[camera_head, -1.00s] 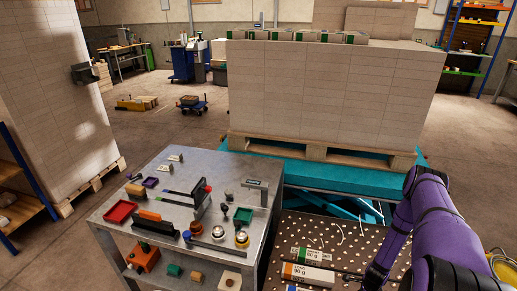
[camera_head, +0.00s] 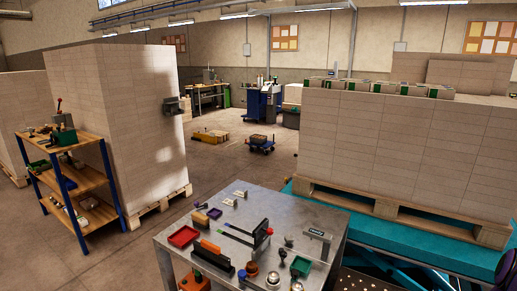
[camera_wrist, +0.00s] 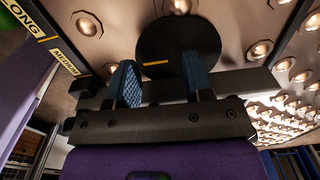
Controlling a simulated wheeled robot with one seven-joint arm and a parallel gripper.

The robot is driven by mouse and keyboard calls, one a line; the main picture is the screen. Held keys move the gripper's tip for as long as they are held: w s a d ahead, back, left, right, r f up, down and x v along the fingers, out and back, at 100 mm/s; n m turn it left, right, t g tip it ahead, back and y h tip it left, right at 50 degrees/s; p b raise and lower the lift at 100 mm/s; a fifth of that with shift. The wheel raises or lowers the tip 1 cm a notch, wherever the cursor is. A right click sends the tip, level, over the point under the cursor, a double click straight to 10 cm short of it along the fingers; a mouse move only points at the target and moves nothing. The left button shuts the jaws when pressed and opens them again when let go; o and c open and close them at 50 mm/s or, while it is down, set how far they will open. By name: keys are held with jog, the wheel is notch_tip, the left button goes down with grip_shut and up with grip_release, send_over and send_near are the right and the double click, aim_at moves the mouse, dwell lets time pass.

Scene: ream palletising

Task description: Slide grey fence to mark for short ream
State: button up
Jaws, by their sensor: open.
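In the wrist view my gripper (camera_wrist: 161,82) is open, with two blue-padded fingers apart. A round black disc (camera_wrist: 180,42) with a short yellow line lies just beyond and between the fingertips; I cannot tell whether they touch it. A dark rail (camera_wrist: 52,47) at the left carries yellow labels reading "LONG" and "MEDIUM". No "short" label is readable. I cannot pick out the grey fence with certainty in either view. My gripper is out of the head view.
The wrist view shows a pale surface with several round studs (camera_wrist: 260,49). In the head view, a metal bench (camera_head: 215,222) holds trays and tools. A loaded pallet (camera_head: 345,200) stands on a teal platform (camera_head: 400,240). Open floor (camera_head: 235,165) lies beyond the bench.

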jog(key=shift+s+d+f, duration=0.3)
jog(key=shift+s+d, duration=0.25)
jog(key=shift+d, duration=0.15)
dwell(0.6)
jog(key=shift+w+a, duration=0.2)
jog(key=shift+a, duration=0.1)
dwell(0.6)
jog(key=shift+d+r, duration=0.1)
jog(key=shift+r, duration=0.1)
jog(key=shift+d+r, duration=0.1)
jog(key=shift+r, duration=1.2)
jog(key=r, duration=0.1)
jog(key=a+r, duration=0.1)
jog(key=r, duration=0.2)
jog(key=shift+w+a, duration=0.3)
jog(key=shift+w, duration=0.1)
